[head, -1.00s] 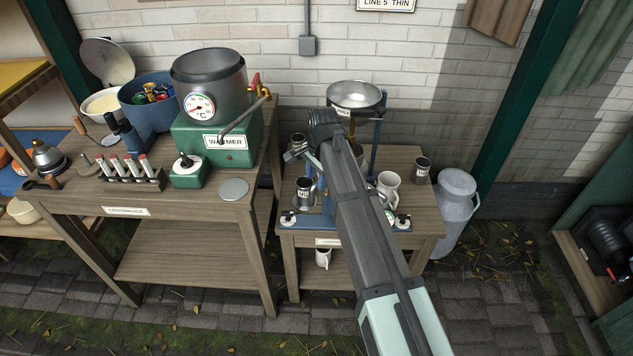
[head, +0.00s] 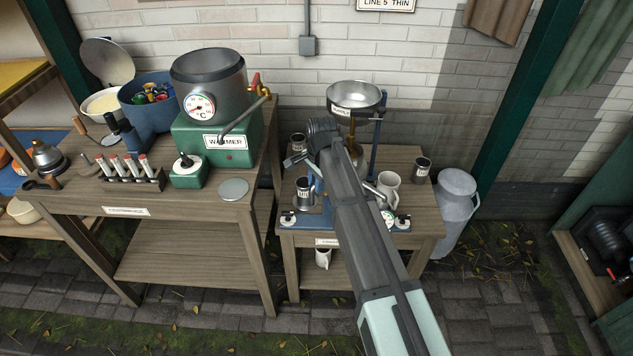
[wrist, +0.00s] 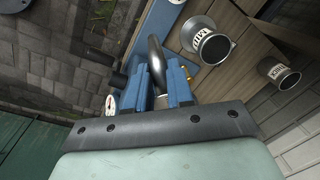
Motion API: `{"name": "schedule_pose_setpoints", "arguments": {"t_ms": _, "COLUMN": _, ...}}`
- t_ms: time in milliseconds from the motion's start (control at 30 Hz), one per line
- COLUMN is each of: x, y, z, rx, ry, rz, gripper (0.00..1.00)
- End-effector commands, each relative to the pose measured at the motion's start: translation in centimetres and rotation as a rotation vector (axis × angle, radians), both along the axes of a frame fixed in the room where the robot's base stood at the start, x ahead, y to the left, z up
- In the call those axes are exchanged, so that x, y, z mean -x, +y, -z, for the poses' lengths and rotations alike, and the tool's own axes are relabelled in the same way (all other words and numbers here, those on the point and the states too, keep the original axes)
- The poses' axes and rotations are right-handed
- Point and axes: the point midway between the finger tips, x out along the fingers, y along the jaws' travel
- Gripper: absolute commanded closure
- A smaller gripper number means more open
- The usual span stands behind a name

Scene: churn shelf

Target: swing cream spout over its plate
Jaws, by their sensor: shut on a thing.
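My gripper (wrist: 160,88) has its two blue fingers shut on a curved grey metal spout (wrist: 154,50) in the wrist view. In the head view my arm hides the fingertips and most of the separator. The separator's metal bowl (head: 355,95) shows above the small table. A labelled metal cup (head: 303,192) stands on a round plate to the left of my arm; it also shows in the wrist view (wrist: 208,46).
A white mug (head: 389,184) and a dark labelled cup (head: 422,168) stand right of my arm. Another labelled cup (head: 298,141) is near the wall. The green warmer (head: 215,140) is on the left bench. A milk can (head: 456,205) stands right of the table.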

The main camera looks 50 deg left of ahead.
Motion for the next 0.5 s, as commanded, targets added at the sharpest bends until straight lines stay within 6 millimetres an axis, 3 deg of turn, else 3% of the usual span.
{"name": "schedule_pose_setpoints", "arguments": {"t_ms": 133, "x": 0.0, "y": 0.0, "z": -0.01, "rx": 0.0, "ry": 0.0, "rz": 0.0, "gripper": 1.0}}
{"name": "schedule_pose_setpoints", "arguments": {"t_ms": 500, "x": -0.01, "y": -0.01, "z": -0.01, "rx": 0.0, "ry": 0.0, "rz": 0.001, "gripper": 1.0}}
